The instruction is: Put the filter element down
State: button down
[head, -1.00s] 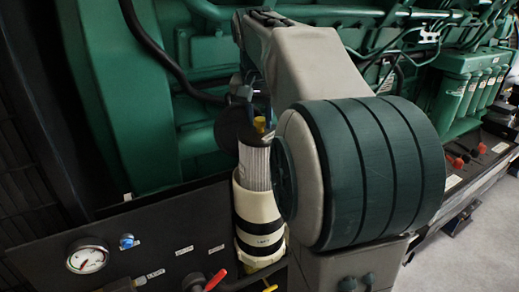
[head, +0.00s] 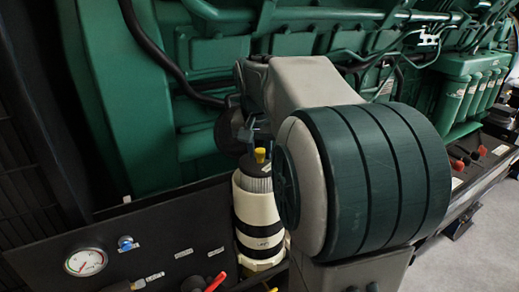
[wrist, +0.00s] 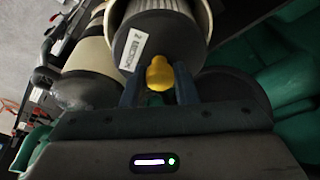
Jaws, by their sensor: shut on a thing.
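The filter element (head: 256,184) is a pale pleated cylinder with a yellow knob (head: 260,155) on top. Its upper part shows above the rim of a cream housing (head: 259,210) with black bands; the rest is hidden inside. My gripper (head: 257,147) is above it, shut on the yellow knob. In the wrist view, my gripper (wrist: 159,85) has its two fingers either side of the knob. The element's dark end cap (wrist: 148,45) with a white label and its pleats show there, inside the cream rim (wrist: 204,22).
A round dark lid (head: 229,130) is beside the element, against the green engine (head: 110,90). A black panel with a gauge (head: 86,262) and red-handled valve (head: 216,282) stands in front. Another cream canister (wrist: 92,55) is beside the housing in the wrist view.

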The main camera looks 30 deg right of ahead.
jog(key=shift+f+b, duration=0.35)
jog(key=shift+f, duration=0.2)
jog(key=c, duration=1.1)
grip_release()
jog(key=shift+c, duration=0.2)
jog(key=shift+r, duration=0.15)
jog(key=shift+r+p, duration=0.3)
jog(key=shift+p, duration=0.05)
jog(key=v, duration=1.2)
jog(key=s+a+f+n, duration=0.2)
jog(key=s+a+f, duration=0.2)
jog(key=f, duration=0.3)
jog(key=s+a+f+n+y, duration=0.1)
jog(key=s+a+f+n, duration=0.2)
jog(key=s+f, duration=0.4)
jog(key=s+a+f+n+y, duration=0.1)
jog(key=s+a+f, duration=0.3)
jog(key=f, duration=0.4)
jog(key=shift+s+a+f+n+p, duration=0.3)
jog(key=shift+s+a+n+p, duration=0.05)
jog(key=shift+s+n, duration=0.4)
